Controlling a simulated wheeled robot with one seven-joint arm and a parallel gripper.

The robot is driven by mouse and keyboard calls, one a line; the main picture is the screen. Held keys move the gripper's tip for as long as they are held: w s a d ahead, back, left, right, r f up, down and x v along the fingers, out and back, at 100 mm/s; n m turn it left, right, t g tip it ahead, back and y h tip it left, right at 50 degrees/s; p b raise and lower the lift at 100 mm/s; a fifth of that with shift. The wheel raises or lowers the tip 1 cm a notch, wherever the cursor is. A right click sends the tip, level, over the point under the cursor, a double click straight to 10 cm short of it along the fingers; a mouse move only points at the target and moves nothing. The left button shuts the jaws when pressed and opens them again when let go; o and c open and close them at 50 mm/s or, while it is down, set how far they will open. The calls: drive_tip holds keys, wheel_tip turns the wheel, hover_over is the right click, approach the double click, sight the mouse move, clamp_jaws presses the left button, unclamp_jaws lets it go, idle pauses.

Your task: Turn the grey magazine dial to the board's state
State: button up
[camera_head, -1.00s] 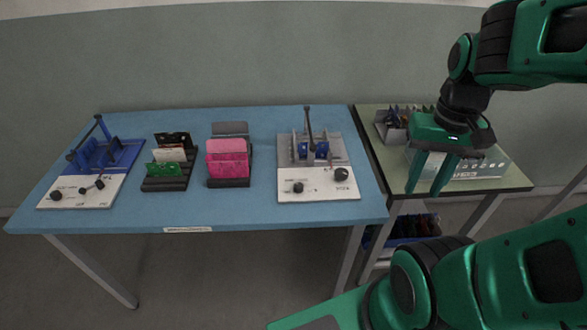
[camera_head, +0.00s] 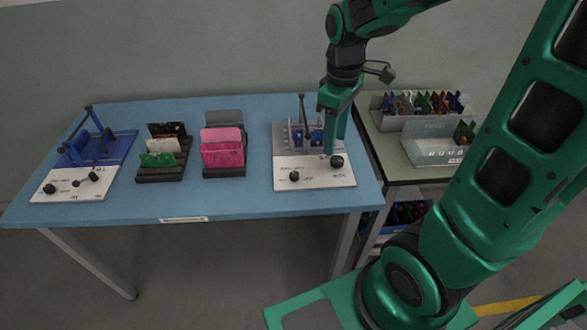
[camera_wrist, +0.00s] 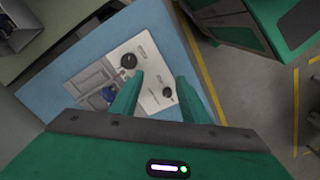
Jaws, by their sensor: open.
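The grey magazine (camera_head: 283,137) stands at the right of the blue table, with a blue board (camera_head: 316,138) among its grey uprights and a dark lever behind. Its white front panel (camera_head: 313,178) carries a larger black dial (camera_head: 337,161) at right and a smaller black knob (camera_head: 294,176) at left. My gripper (camera_head: 335,143) is open and empty, pointing down over the panel's right side, close to the larger dial. In the wrist view the larger dial (camera_wrist: 128,60) lies just beyond the left finger; the small knob (camera_wrist: 168,93) shows between the fingers. The panel's print is too small to read.
A blue magazine (camera_head: 113,146) with a white knob panel stands at the table's left. Between are a rack of green, white and black boards (camera_head: 162,174) and one of pink and grey boards (camera_head: 223,171). A greenish side table (camera_head: 392,153) at right holds bins of boards.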

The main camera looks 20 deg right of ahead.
sight(295, 173)
drive_tip(key=w+a+f+n, duration=0.4)
drive_tip(key=w+a+n, duration=0.2)
drive_tip(key=a, duration=0.2)
wheel_tip(295, 173, down, 10)
drive_tip(key=shift+s, duration=0.15)
drive_tip(key=shift+d, duration=0.15)
clamp_jaws()
